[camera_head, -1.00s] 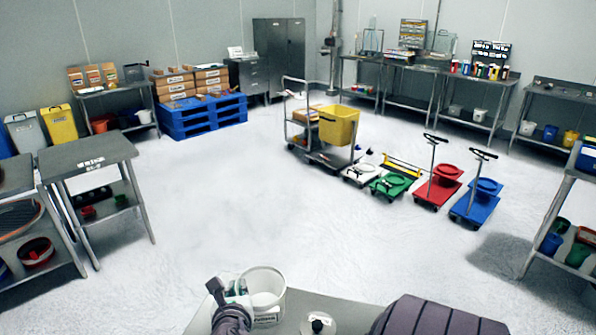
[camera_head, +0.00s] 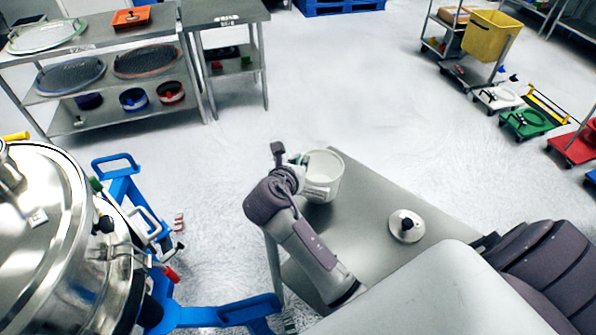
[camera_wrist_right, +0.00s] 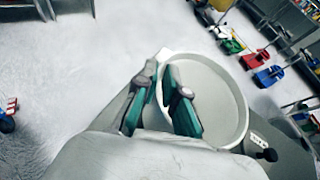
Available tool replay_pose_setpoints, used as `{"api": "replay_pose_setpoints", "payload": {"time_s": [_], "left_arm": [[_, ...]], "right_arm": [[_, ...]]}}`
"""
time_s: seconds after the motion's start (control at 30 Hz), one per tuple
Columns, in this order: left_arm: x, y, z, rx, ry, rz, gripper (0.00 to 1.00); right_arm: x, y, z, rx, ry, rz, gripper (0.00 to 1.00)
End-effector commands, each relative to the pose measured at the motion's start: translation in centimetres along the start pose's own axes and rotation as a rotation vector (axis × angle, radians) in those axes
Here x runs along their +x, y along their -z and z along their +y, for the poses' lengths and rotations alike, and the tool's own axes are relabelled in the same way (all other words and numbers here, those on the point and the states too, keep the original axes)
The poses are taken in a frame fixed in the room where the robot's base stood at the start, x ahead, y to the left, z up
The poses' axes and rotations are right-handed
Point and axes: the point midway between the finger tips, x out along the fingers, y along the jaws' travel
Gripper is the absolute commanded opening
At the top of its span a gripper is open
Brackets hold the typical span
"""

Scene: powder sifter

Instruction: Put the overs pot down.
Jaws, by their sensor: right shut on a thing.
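The overs pot is a white, open-topped pot (camera_head: 332,186) in the middle of the head view. My right gripper (camera_head: 299,166) is shut on its left side. In the right wrist view the two green-padded fingers (camera_wrist_right: 160,72) pinch the near wall of the pot (camera_wrist_right: 225,95), and its inside looks empty. The pot is upright, above the far left part of a steel table (camera_head: 365,230). I cannot tell whether its base touches the table top. My left gripper is not in view.
A round lid with a black knob (camera_head: 406,226) lies on the table right of the pot. A steel sifter (camera_head: 45,235) with a blue frame (camera_head: 215,313) stands at the left. A steel rack (camera_head: 105,40) holds sieves and pots behind. Coloured dollies (camera_head: 527,122) stand right. The middle floor is clear.

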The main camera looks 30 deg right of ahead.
Motion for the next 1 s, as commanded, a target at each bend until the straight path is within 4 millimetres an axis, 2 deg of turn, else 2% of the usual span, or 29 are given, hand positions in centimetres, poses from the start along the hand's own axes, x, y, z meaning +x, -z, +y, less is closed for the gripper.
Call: {"api": "replay_pose_setpoints", "payload": {"time_s": [0.17, 0.4, 0.8, 0.83, 0.9, 0.97, 1.0], "left_arm": [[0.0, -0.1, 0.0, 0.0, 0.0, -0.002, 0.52], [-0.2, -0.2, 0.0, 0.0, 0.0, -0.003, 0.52], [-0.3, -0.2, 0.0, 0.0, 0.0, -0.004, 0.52], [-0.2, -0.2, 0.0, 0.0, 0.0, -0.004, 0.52], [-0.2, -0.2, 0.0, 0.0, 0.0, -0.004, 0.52], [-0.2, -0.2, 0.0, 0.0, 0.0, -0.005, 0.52], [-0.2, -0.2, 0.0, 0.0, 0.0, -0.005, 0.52]], "right_arm": [[0.5, 0.8, 0.9, -0.002, 0.0, 0.0, 0.0], [1.9, 3.8, 1.1, -0.003, 0.0, 0.0, 0.0], [2.1, 4.2, 1.1, -0.002, -0.001, 0.0, 0.0], [2.1, 4.3, 1.1, -0.001, -0.001, 0.001, 0.12], [2.1, 4.3, 1.1, -0.001, -0.001, 0.001, 0.24], [2.1, 4.3, 1.1, -0.001, -0.001, 0.001, 0.34], [2.1, 4.3, 1.1, -0.001, -0.001, 0.001, 0.34]]}}
